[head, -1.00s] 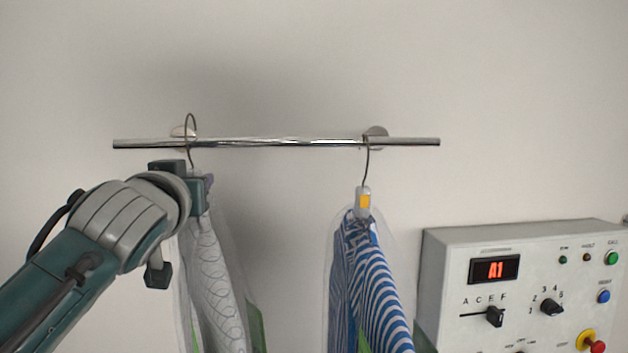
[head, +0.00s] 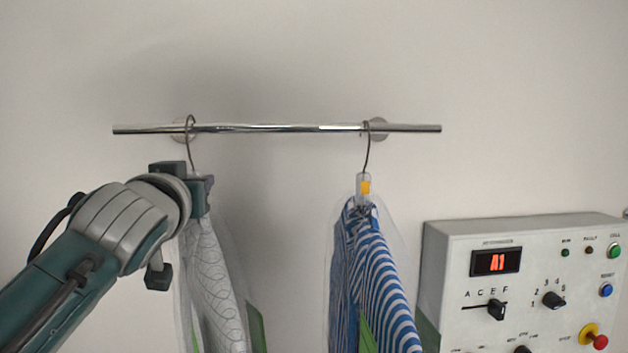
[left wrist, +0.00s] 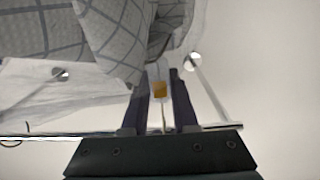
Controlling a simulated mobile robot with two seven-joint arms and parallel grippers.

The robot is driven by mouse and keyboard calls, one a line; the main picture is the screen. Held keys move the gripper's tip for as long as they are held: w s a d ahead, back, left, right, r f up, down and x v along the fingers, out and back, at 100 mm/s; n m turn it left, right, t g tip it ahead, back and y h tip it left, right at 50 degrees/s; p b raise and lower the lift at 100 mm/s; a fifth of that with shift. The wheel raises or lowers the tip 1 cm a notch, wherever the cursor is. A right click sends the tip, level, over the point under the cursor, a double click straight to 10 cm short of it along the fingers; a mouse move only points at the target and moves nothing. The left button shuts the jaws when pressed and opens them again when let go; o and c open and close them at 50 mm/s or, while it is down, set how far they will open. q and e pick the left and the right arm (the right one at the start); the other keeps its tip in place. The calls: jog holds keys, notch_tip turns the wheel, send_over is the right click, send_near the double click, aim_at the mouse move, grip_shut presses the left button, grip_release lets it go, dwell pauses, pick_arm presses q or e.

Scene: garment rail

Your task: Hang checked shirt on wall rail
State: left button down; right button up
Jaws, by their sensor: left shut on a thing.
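The checked shirt (head: 213,285), pale grey with dark lines in a clear cover, hangs below my left gripper (head: 197,188) in the head view. Its grid pattern shows large in the left wrist view (left wrist: 105,35). The left gripper (left wrist: 162,112) is shut on the hanger neck, beside an orange tag (left wrist: 159,90). The wire hook (head: 190,121) rises from the jaws to the rail (head: 270,128), its top slightly above the bar near the left wall mount. I cannot tell whether the hook rests on the bar. My right gripper is out of view.
A blue-and-white striped shirt (head: 372,275) hangs on the rail's right part by its own hook (head: 367,150). A control box (head: 525,270) with knobs and buttons stands at lower right. The rail between the two hooks is clear.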

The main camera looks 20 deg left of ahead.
pick_arm(q)
jog(key=shift+f, duration=0.15)
jog(key=c, duration=0.6)
grip_release()
jog(key=shift+f, duration=0.1)
jog(key=shift+s, duration=0.1)
jog(key=b+v, duration=0.4)
jog(key=v, duration=0.5)
jog(key=shift+s+d, duration=0.3)
jog(key=shift+o, duration=0.3)
